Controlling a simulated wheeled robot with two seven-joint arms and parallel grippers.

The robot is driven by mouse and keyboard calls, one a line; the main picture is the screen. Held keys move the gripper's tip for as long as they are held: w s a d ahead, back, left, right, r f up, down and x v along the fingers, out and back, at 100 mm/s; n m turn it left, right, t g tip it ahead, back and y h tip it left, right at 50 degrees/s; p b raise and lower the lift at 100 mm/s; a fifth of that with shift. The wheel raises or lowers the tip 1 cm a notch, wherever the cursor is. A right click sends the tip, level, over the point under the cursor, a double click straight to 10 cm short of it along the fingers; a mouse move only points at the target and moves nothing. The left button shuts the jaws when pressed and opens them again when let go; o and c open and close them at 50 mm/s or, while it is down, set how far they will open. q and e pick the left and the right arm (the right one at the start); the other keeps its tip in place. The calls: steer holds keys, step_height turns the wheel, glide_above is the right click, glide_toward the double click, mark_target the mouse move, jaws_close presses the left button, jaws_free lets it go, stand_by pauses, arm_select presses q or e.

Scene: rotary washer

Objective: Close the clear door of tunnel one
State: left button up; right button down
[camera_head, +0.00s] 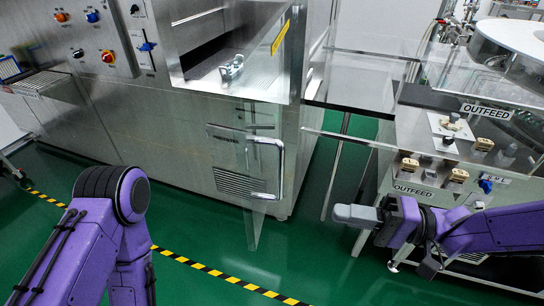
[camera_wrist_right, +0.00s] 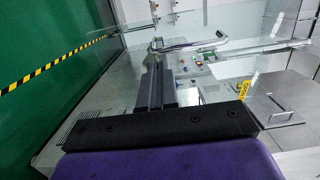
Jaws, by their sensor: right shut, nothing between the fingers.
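The clear door (camera_head: 228,160) hangs open in front of the steel machine, below and beside the tunnel opening (camera_head: 210,58). It is a see-through panel with a silver bar handle (camera_head: 281,165) on its right side. My right gripper (camera_head: 345,214) is shut and empty, to the right of the handle and apart from it in the head view. In the right wrist view the dark shut fingers (camera_wrist_right: 154,78) point toward the handle (camera_wrist_right: 195,45), with a clear panel around it. My left arm shows at lower left, but its gripper is out of view.
A silver fitting (camera_head: 232,69) lies in the tunnel opening. A control panel (camera_head: 100,45) is at upper left. A clear-walled outfeed station (camera_head: 450,135) stands close to my right arm. The green floor (camera_head: 310,250) with a yellow-black stripe is open at the front.

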mark_target(254, 201)
steer(key=shift+g, duration=0.3)
steer(key=a, duration=0.4)
steer(key=w+a, duration=0.1)
steer(key=a, duration=0.4)
steer(key=a+p, duration=0.1)
steer(key=a, duration=0.4)
steer(key=shift+w+r, duration=0.35)
